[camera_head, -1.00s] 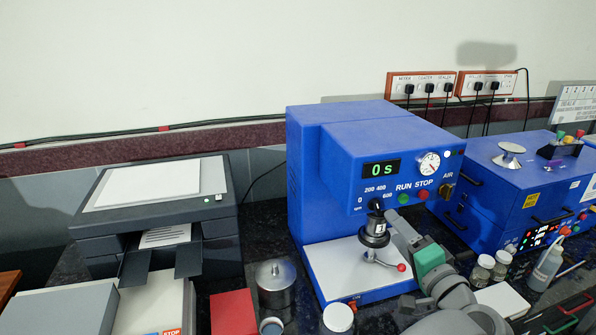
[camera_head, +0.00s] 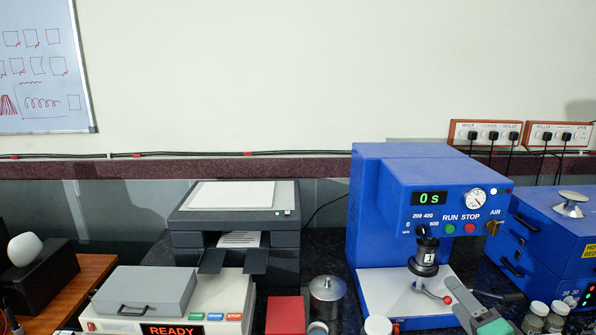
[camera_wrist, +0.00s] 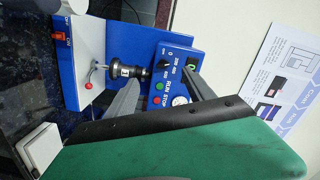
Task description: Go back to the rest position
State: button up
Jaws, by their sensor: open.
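My gripper (camera_wrist: 162,78) shows in the wrist view as two grey fingers spread apart, with nothing between them that I can see held. Its green and black body fills the lower part of that view. In the head view, part of my gripper (camera_head: 466,300) is at the bottom right, in front of the blue mixer (camera_head: 400,170). The rest of my arm is cut off by the lower edge. The mixer also shows in the wrist view (camera_wrist: 180,58), turned sideways, beyond the fingers. Its display reads 0 s.
A metal pot (camera_head: 327,297), a red block (camera_head: 285,316) and a white-lidded jar (camera_head: 378,326) stand left of my gripper. Glass jars (camera_head: 533,317) and a second blue machine (camera_head: 560,240) are to its right. A printer (camera_head: 235,225) is further left.

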jog(key=w+a+f+n+g+y, duration=0.3)
jog(key=a+f+n+g, duration=0.5)
jog(key=a+f, duration=0.4)
jog(key=s+a+f+n+g+h, duration=0.1)
jog(key=s+a+n+g+h, duration=0.2)
jog(key=s+a+n+g, duration=0.2)
jog(key=s+a+g, duration=0.1)
jog(key=s+a, duration=0.2)
jog(key=s, duration=0.1)
jog(key=shift+s, duration=0.15)
jog(key=shift+f, duration=0.1)
dwell(0.8)
jog(key=shift+c, duration=0.4)
